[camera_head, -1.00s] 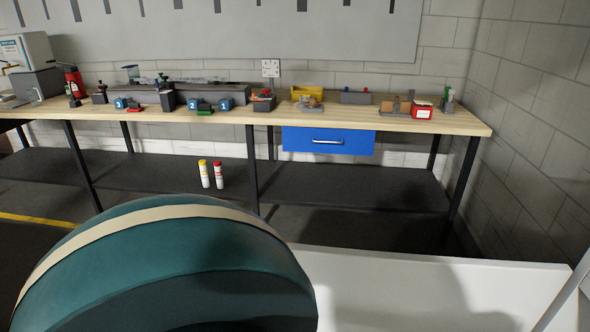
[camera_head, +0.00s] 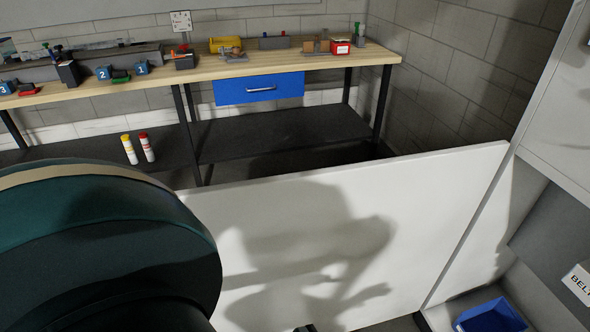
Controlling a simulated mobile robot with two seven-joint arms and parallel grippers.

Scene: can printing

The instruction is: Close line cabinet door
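The white cabinet door (camera_head: 420,205) stands open as a wide upright panel across the middle. Its right side meets the pale cabinet (camera_head: 570,130) at the right edge of the view. The cabinet's inside shows at lower right. A large rounded teal and dark part of my own arm covers the lower left and hides the door's left end. Neither gripper can be made out. A small dark bit at the bottom edge, in front of the door, is too cut off to identify. An arm-shaped shadow falls on the door.
Behind the door stands a workbench (camera_head: 330,62) with a blue drawer (camera_head: 258,88). Two bottles (camera_head: 138,149) stand on its lower shelf.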

